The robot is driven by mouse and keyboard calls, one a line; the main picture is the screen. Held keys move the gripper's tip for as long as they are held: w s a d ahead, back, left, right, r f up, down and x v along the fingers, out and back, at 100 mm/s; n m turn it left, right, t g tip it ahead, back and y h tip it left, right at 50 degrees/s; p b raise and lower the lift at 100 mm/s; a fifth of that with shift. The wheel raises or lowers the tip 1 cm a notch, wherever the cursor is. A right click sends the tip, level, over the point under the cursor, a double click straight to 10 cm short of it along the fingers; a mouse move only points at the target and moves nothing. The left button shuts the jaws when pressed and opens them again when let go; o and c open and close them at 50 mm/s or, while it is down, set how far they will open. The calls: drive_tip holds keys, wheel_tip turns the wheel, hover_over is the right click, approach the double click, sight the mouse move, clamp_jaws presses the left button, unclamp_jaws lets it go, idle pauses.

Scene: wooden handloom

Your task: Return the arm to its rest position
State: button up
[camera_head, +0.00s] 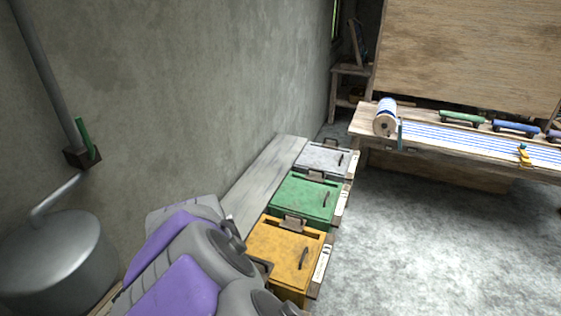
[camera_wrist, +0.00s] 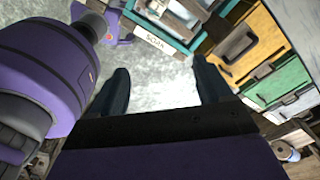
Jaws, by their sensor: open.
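My gripper (camera_wrist: 160,92) shows in the wrist view with its two dark fingers spread wide and nothing between them. Pale floor lies behind the gap. My grey and purple arm (camera_head: 190,265) is folded at the bottom of the head view, left of the yellow box. The gripper itself cannot be made out in the head view. Part of my purple body also shows at the left of the wrist view (camera_wrist: 40,75).
Yellow (camera_head: 280,250), green (camera_head: 305,198) and grey (camera_head: 322,158) lidded boxes stand in a row beside a wooden bench (camera_head: 262,180). A metal tank (camera_head: 55,262) stands at left. The loom (camera_head: 470,145) is back right. The floor (camera_head: 420,250) at right is clear.

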drive_tip(key=d+r+n+b, duration=0.2)
drive_tip(key=d+n, duration=0.1)
drive_tip(key=d, duration=0.9)
drive_tip(key=s+d+f+n+g+b, duration=0.2)
drive_tip(key=s+d+n+b, duration=0.2)
drive_tip(key=s+d+n, duration=0.5)
drive_tip(key=s+d, duration=0.7)
drive_tip(key=s, duration=0.1)
drive_tip(key=shift+s+d+f+n+y, duration=0.2)
drive_tip(key=shift+d+n+y, duration=0.1)
